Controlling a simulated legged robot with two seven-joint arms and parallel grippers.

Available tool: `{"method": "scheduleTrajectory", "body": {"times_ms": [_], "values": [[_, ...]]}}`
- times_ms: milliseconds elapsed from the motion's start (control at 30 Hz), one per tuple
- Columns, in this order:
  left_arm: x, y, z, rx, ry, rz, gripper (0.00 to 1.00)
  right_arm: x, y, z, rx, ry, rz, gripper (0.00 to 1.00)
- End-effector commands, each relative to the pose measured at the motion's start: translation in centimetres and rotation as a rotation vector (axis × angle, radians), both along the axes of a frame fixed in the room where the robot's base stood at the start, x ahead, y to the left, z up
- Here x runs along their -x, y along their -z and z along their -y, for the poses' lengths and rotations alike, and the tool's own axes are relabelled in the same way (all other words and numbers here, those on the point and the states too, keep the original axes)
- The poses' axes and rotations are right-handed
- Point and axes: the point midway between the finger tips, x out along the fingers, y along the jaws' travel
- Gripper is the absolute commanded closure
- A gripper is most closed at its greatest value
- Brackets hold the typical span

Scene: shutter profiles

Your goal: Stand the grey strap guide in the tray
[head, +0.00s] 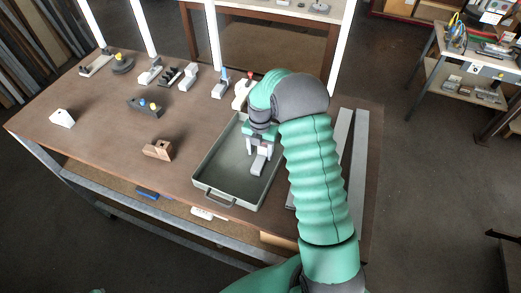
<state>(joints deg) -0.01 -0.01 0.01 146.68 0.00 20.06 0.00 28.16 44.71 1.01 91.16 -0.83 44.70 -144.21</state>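The tray (205,168), grey-green with raised walls and a front handle, sits on the brown table. A small grey piece that looks like the strap guide (258,170) is inside the tray, below my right gripper (260,150). The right gripper points down over the tray. Its two pale fingers are spread apart, with the upper end of the grey piece between or just behind them. I cannot tell whether they touch it, or whether the piece stands or lies. My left gripper is out of view.
Several small fixtures line the back edge. Long grey profiles (357,160) lie right of my arm. The front left is clear.

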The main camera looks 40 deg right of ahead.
Motion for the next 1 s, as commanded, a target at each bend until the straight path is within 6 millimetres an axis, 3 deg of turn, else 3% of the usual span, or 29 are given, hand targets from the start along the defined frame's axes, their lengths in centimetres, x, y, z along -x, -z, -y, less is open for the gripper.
{"method": "scheduleTrajectory", "body": {"times_ms": [233, 333, 700, 833, 933, 1000], "values": [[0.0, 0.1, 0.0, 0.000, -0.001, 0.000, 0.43, -0.1, -0.2, 0.3, -0.002, 0.000, 0.004, 0.46], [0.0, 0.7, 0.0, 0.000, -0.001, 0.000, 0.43, -0.2, -1.2, 0.4, -0.001, 0.000, 0.008, 0.46], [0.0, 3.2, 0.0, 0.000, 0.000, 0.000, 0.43, -0.2, -10.1, 0.3, 0.001, -0.001, 0.007, 0.46], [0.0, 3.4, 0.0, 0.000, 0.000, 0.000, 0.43, -0.2, -11.8, 0.2, 0.001, 0.003, 0.005, 0.46], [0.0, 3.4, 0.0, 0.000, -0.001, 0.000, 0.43, -0.1, -11.9, -1.1, 0.006, 0.079, 0.011, 0.46], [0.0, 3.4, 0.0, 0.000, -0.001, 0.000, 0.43, 0.2, -11.4, -3.3, 0.011, 0.222, 0.023, 0.46]]}}
